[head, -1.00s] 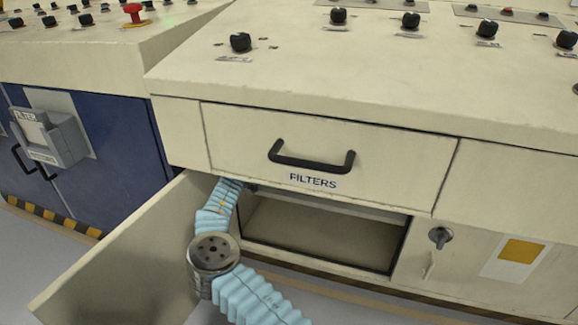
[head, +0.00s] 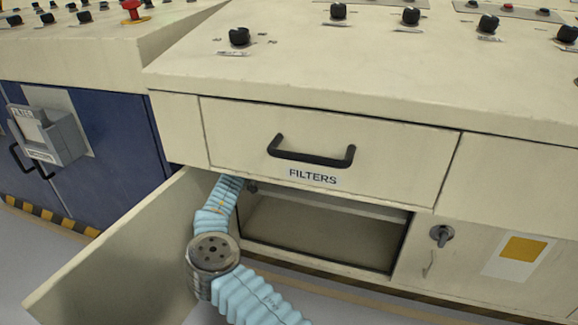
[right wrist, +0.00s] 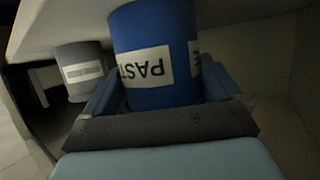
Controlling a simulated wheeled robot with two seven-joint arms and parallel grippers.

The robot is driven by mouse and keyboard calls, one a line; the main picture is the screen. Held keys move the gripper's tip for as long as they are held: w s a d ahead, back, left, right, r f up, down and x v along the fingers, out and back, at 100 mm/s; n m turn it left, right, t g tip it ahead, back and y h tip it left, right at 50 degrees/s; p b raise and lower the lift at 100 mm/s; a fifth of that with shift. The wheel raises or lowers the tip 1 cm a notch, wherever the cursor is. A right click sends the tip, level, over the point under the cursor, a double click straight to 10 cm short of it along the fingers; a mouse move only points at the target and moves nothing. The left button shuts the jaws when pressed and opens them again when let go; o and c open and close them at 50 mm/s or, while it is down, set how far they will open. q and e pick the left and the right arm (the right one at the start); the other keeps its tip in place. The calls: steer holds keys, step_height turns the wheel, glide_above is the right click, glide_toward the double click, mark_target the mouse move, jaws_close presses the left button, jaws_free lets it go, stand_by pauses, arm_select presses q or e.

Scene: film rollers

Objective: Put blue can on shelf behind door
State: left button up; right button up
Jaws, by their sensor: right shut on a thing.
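The blue can (right wrist: 152,48) with a white label fills the upper middle of the right wrist view; its lettering reads upside down. My right gripper (right wrist: 160,85) is shut on it, one finger on each side. In the head view my right arm reaches past the open door (head: 115,255) into the open cabinet (head: 320,235) below the FILTERS drawer, and the gripper and can are hidden inside. The bare cabinet floor shows to the right of the arm. The wrist view does not clearly show whether the can touches a surface. My left gripper is not in view.
A grey can (right wrist: 80,70) with a white label stands left of the blue can in the wrist view. The closed FILTERS drawer (head: 320,150) with its black handle (head: 310,155) sits above the opening. A key lock (head: 441,234) is on the right panel.

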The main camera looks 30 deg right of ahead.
steer(key=shift+f, duration=0.2)
steer(key=o, duration=0.8)
steer(key=shift+o, duration=0.2)
